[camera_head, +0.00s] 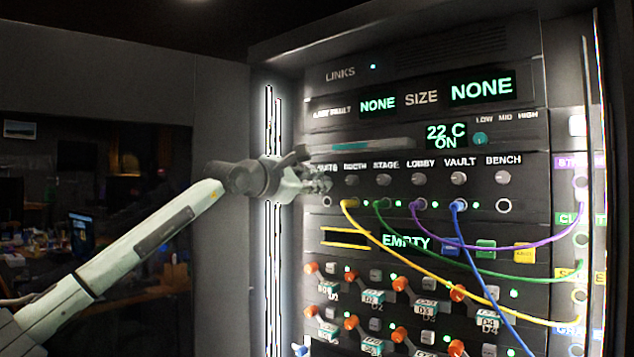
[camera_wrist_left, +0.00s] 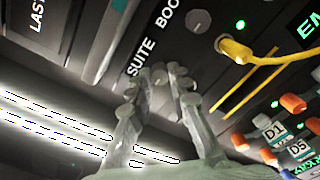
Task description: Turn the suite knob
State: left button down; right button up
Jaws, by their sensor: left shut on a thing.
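The suite knob (camera_wrist_left: 159,76) is a small grey knob under the "SUITE" label in the left wrist view, sitting between my fingertips. My left gripper (camera_head: 320,183) reaches the left end of the knob row in the head view and covers this knob there. In the left wrist view, my left gripper (camera_wrist_left: 157,84) has one finger on each side of the knob and is shut on it. The turn position of the knob cannot be made out. My right gripper is not in view.
The booth knob (camera_head: 352,180) is close to the right of my gripper, with more knobs beyond. Below, yellow (camera_head: 400,248), green, purple and blue cables hang from jacks. Orange-capped switches (camera_head: 312,268) fill the lower panel. A bright light strip (camera_head: 270,215) runs at the left edge.

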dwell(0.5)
pick_arm(q)
jog(key=c, duration=1.4)
grip_release()
jog(key=shift+s+a, duration=0.1)
jog(key=v, duration=1.1)
jog(key=shift+s+a, duration=0.2)
jog(key=shift+s, duration=0.15)
